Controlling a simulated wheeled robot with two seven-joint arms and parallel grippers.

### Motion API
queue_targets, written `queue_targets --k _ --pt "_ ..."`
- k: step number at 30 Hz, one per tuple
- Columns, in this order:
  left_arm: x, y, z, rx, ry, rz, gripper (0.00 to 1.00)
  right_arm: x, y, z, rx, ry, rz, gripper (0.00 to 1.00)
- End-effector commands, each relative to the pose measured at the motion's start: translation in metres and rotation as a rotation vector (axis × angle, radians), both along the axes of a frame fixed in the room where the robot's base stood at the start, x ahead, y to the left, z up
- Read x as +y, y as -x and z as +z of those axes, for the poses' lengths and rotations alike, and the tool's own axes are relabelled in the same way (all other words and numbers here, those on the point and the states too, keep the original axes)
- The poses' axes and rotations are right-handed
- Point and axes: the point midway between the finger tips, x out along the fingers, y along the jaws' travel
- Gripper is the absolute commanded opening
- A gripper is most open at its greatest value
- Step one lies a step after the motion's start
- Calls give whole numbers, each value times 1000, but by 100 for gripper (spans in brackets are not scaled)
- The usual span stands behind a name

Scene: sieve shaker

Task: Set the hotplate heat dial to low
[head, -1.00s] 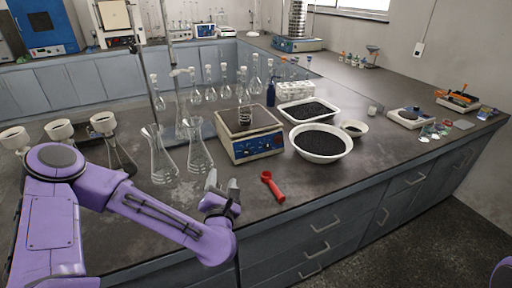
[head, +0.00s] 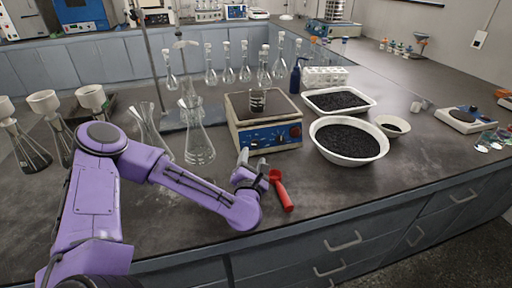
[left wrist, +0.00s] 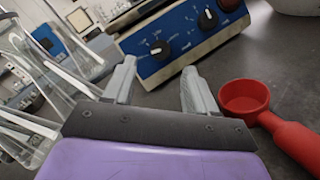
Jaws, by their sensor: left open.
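The hotplate (head: 234,126) has a cream body and a blue front panel, with a small vessel of dark material on its top plate. In the left wrist view the panel (left wrist: 183,42) carries two black dials, a left one (left wrist: 159,49) and a middle one (left wrist: 208,19), and a red knob (left wrist: 230,4) at the right. Which dial sets the heat is too small to read. My left gripper (head: 252,160) is open and empty, just in front of the panel. Its fingers (left wrist: 159,78) point toward the left dial, apart from it. My right gripper is out of view.
A red scoop (head: 281,190) lies on the bench right beside my left gripper. Glass flasks (head: 198,140) stand left of the hotplate. A white bowl of dark grains (head: 349,158) stands to its right. The bench front edge is close below.

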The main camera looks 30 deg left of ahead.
Motion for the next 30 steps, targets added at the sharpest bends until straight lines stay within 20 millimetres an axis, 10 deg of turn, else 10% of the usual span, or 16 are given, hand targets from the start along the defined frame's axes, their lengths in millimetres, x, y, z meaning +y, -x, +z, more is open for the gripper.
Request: queue_targets --k 9,18,24,30 --pt "26 -48 1 0 -1 -1 57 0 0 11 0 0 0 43" --pt "28 -52 0 2 1 -2 57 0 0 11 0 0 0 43" --pt "28 -52 0 2 1 -2 1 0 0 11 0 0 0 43" --pt "28 -52 1 7 -3 -6 1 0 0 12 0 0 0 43"
